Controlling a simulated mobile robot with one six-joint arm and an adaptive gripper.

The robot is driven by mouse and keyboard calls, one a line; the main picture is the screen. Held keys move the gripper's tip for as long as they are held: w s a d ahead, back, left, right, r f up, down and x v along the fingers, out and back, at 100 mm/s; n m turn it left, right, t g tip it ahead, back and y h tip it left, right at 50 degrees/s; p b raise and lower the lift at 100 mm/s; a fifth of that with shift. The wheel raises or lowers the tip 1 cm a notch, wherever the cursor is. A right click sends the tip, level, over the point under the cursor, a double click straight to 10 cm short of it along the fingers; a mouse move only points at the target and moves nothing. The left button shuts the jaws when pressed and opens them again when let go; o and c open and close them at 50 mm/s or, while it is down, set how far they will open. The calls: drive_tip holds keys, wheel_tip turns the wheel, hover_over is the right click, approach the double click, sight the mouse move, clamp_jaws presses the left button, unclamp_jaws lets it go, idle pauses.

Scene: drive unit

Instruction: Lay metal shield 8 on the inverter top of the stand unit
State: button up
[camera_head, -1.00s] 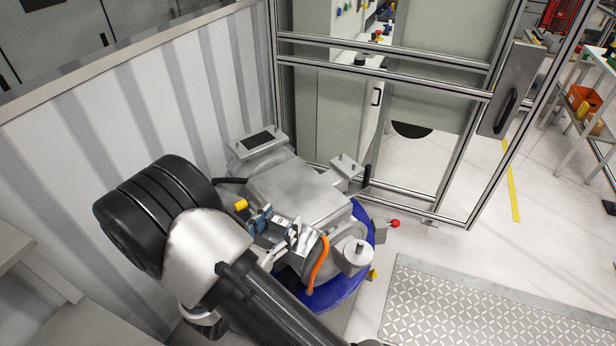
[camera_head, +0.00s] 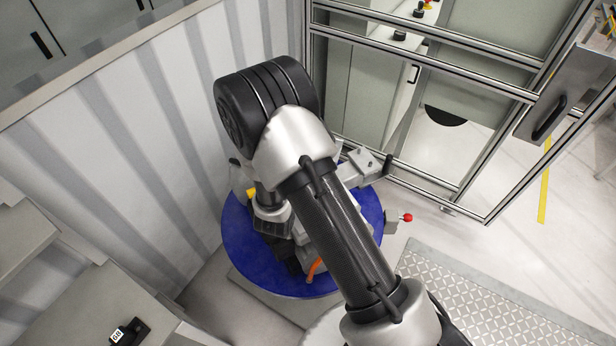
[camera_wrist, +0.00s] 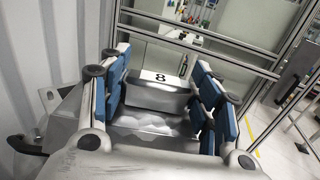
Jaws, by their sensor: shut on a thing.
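In the wrist view, metal shield 8 (camera_wrist: 152,97) is a grey metal piece with a white label reading 8. My gripper (camera_wrist: 160,88) is shut on it, with blue-padded fingers on its left and right sides. In the head view my arm covers the gripper, the shield and most of the stand unit (camera_head: 362,168). The unit's grey metal parts show around the arm, above a round blue plate (camera_head: 240,255). The inverter top is hidden there. I cannot tell whether the shield touches the unit.
A corrugated wall (camera_head: 150,130) stands close on the left. A framed glass partition (camera_head: 440,75) stands behind and to the right. A red knob (camera_head: 407,217) sticks out right of the unit, and an orange cable (camera_head: 315,268) shows below the arm. A black labelled item (camera_head: 130,331) lies lower left.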

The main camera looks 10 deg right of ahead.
wheel_tip(320, 180, down, 17)
drive_tip(key=shift+r+b, duration=0.1)
drive_tip(key=shift+b, duration=1.05)
drive_tip(key=o, duration=1.2)
